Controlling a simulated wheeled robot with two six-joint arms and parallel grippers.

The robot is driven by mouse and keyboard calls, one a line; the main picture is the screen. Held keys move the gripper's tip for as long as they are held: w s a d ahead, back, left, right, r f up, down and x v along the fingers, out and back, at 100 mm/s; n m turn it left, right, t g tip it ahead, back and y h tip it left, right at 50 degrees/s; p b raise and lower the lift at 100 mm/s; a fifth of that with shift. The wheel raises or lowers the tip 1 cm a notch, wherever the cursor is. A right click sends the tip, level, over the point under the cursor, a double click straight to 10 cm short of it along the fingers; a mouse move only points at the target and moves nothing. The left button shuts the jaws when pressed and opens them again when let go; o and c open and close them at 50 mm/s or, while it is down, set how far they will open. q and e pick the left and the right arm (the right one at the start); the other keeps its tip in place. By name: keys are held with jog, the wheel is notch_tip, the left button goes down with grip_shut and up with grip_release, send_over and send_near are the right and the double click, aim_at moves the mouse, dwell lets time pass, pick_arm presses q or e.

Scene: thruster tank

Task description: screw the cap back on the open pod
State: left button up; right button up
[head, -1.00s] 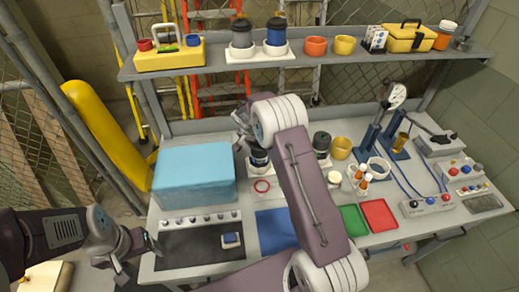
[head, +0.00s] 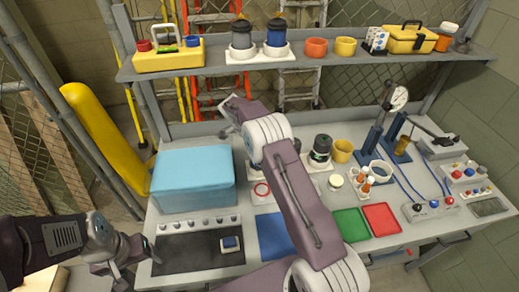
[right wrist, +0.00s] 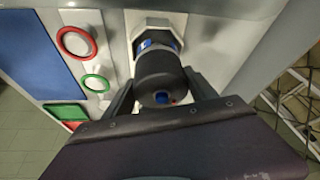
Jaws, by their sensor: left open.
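In the right wrist view a dark pod (right wrist: 162,75) with a blue band stands at a white hexagonal base (right wrist: 158,20). Its near end shows small blue and red spots. My right gripper's (right wrist: 161,82) fingers lie on either side of the dark upper part; whether they press on it is unclear. Another dark pod (head: 320,150) with a green band stands to the right. My left gripper (head: 142,252) is open and empty at the front left.
A light blue box (head: 193,180) stands left of the pods. A red ring (head: 262,190) lies on a white pad. A cream disc (head: 335,181), green tray (head: 350,225) and red tray (head: 381,221) are right of my arm. The shelf (head: 300,62) spans above.

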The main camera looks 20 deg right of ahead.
jog(key=o, duration=0.4)
jog(key=b+v, duration=0.1)
jog(key=v, duration=0.8)
